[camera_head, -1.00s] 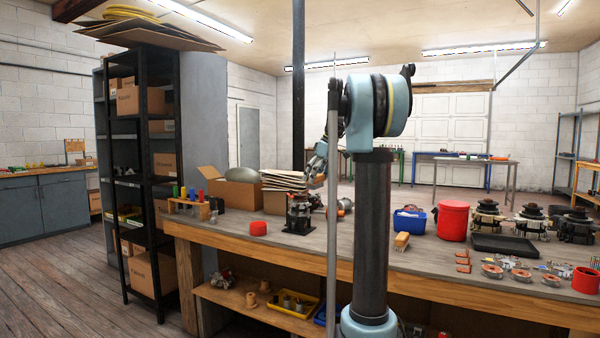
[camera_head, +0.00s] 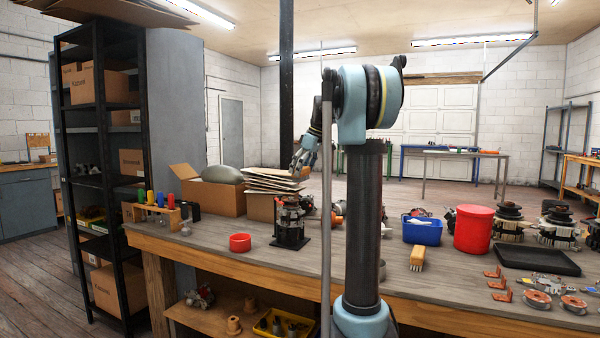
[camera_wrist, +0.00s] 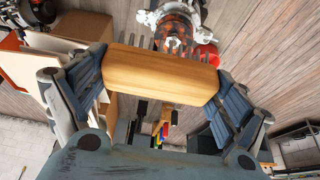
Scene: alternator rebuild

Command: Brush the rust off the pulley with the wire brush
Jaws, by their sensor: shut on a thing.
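My gripper (camera_wrist: 160,95) is shut on a wire brush with a plain wooden block (camera_wrist: 163,75); its fingers press the block's two ends. The dark bristles point away from me toward an orange-brown, rusty round part (camera_wrist: 178,30), which looks like the pulley. The bristles overlap it in the wrist view; I cannot tell whether they touch. In the head view, my gripper (camera_head: 303,157) hangs above and slightly right of a black-based stand (camera_head: 291,240) with the rusty part (camera_head: 290,205) on top. The held brush is hard to make out there.
On the bench are a red ring (camera_head: 240,243), a second brush (camera_head: 417,258), a blue bin (camera_head: 422,231), a red canister (camera_head: 473,229) and a black tray (camera_head: 537,260). Cardboard boxes (camera_head: 212,194) stand behind the stand. Bare bench lies in front of the stand.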

